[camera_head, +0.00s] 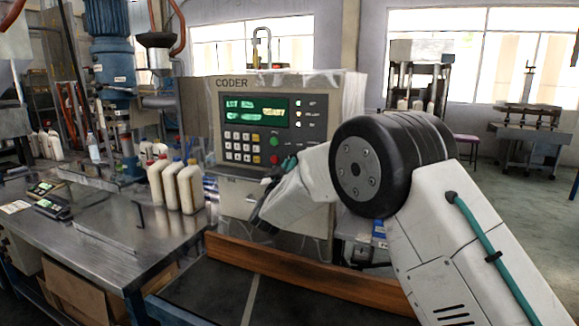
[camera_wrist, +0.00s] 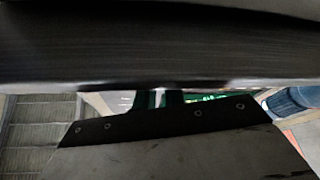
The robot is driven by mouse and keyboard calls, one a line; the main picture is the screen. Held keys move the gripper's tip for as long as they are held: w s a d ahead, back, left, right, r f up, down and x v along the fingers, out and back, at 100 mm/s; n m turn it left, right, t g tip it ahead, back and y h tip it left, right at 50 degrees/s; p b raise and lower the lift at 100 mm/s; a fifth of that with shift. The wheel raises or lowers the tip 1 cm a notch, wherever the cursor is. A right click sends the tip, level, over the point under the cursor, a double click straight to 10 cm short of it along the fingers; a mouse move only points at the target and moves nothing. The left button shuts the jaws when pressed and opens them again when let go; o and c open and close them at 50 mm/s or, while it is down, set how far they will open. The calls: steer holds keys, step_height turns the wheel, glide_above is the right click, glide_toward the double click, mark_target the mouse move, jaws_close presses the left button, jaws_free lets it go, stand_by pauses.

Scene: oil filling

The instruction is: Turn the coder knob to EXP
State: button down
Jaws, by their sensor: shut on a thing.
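The coder (camera_head: 215,150) is a grey-beige box with a green-lit display (camera_head: 255,110), a keypad and several round buttons on its front. My gripper (camera_head: 268,180) is at the lower right of the coder's front panel, with my white wrist coming in from the right. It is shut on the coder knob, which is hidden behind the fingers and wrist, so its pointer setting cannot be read. In the wrist view my two dark fingers (camera_wrist: 159,98) sit close together, with the green display glow partly visible behind them. A dark housing fills the top of that view.
Several white bottles (camera_head: 180,186) stand on the steel table left of the coder. A brown wooden rail (camera_head: 300,273) runs below my arm. A blue motor column (camera_head: 112,70) rises at the left. Open floor lies at the right.

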steer(key=m+h, duration=0.1)
steer(key=m, duration=0.1)
steer(key=m+h, duration=0.1)
steer(key=m, duration=0.2)
steer(key=m+g+h, duration=0.1)
steer(key=m+h, duration=0.1)
steer(key=m, duration=0.1)
steer(key=shift+w+a, duration=0.1)
steer(key=shift+a, duration=0.2)
steer(key=m+g+h, duration=0.1)
steer(key=m, duration=0.2)
steer(key=m+g+h, duration=0.1)
steer(key=m, duration=0.3)
steer(key=shift+a+h, duration=0.15)
steer(key=shift+h, duration=0.25)
steer(key=shift+m+g, duration=0.3)
steer(key=c, duration=1.5)
jaws_free()
steer(key=v, duration=0.7)
steer(key=shift+s+a+f, duration=0.15)
steer(key=shift+s+a, duration=0.1)
